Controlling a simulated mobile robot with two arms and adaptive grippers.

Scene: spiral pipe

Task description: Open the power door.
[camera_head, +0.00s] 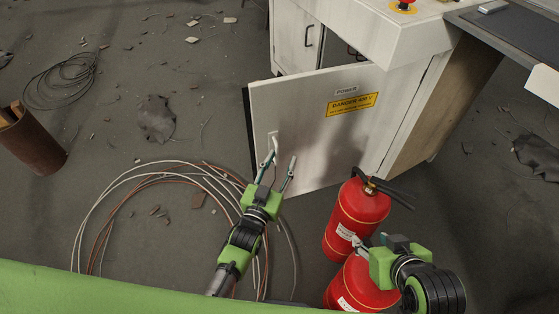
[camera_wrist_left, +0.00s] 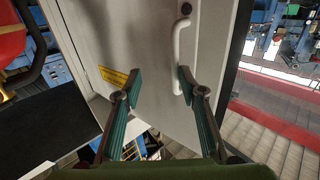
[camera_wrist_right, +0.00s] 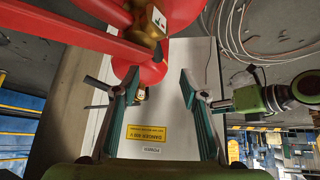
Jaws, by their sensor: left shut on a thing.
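The power door (camera_head: 310,125) is a white panel with a POWER label and a yellow danger sign (camera_head: 352,104). Its left edge stands out from the cabinet, so it appears ajar. Its white handle (camera_head: 275,146) is near that edge and also shows in the left wrist view (camera_wrist_left: 179,50).
Two red fire extinguishers (camera_head: 357,215) stand on the floor right of the door's lower part. Loose cable coils (camera_head: 150,172) lie left of the door. A rusty pipe (camera_head: 35,145) stands at far left.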

